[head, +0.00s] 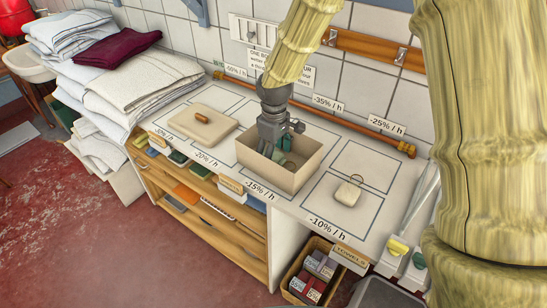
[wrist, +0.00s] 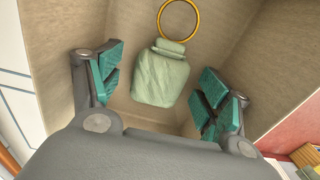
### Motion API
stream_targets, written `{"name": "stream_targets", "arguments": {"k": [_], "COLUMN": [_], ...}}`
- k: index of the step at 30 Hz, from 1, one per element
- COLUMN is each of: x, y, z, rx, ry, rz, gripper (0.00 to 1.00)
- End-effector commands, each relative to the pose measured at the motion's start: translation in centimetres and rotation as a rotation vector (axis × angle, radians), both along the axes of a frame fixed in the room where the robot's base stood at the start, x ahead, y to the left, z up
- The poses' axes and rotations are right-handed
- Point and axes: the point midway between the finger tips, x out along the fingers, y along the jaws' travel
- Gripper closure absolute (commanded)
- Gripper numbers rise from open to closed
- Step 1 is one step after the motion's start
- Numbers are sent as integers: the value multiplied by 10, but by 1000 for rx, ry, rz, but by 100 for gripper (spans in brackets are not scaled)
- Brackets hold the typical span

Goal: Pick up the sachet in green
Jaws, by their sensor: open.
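The green sachet (wrist: 160,80) is a pale green pouch with a gold ring at its top. It lies inside a beige open box (head: 254,171) on the counter. In the wrist view my gripper (wrist: 158,88) is open, with a teal-padded finger on each side of the sachet and a gap on both sides. In the head view my gripper (head: 285,150) reaches down into the box and hides part of the inside. A bit of green shows there beside the fingers, but I cannot tell sachet from finger pads.
The box walls stand close around my gripper. A cream pouch with a ring (head: 347,193) lies on the counter to the right. A flat beige lid (head: 203,121) lies to the left. Folded linen (head: 130,80) is piled at far left.

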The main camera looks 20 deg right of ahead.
Motion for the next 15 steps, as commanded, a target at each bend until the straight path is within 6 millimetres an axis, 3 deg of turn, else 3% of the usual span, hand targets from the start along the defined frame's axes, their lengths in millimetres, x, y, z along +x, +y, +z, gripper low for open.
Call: {"name": "stream_targets", "arguments": {"k": [4,11,15], "x": [0,0,0], "y": [0,0,0], "z": [0,0,0], "rx": [0,0,0], "ry": [0,0,0], "rz": [0,0,0], "gripper": [23,63,65]}}
